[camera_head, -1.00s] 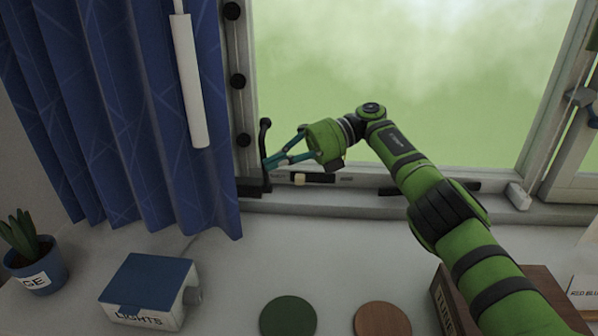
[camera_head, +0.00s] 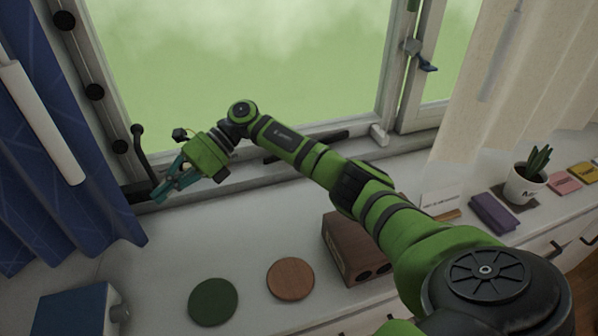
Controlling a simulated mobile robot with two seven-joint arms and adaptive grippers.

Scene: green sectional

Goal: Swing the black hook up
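A slim black upright piece with a rounded top (camera_head: 140,150) stands at the lower left corner of the window frame; it looks like the hook. A smaller black piece (camera_head: 183,134) shows just above my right gripper; I cannot tell what it joins. My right gripper (camera_head: 160,196), with teal fingers, reaches in from the right and points down-left beside the foot of the upright piece. Its fingertips look close together, but I cannot tell whether they are shut or touch the black piece. The gripper hides part of the sill fittings. My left gripper is not in view.
A blue curtain (camera_head: 75,215) hangs close on the left. On the white counter are a green disc (camera_head: 213,302), a brown disc (camera_head: 290,278), a wooden block with holes (camera_head: 340,245), a blue-topped box (camera_head: 70,312) and a potted plant (camera_head: 525,183).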

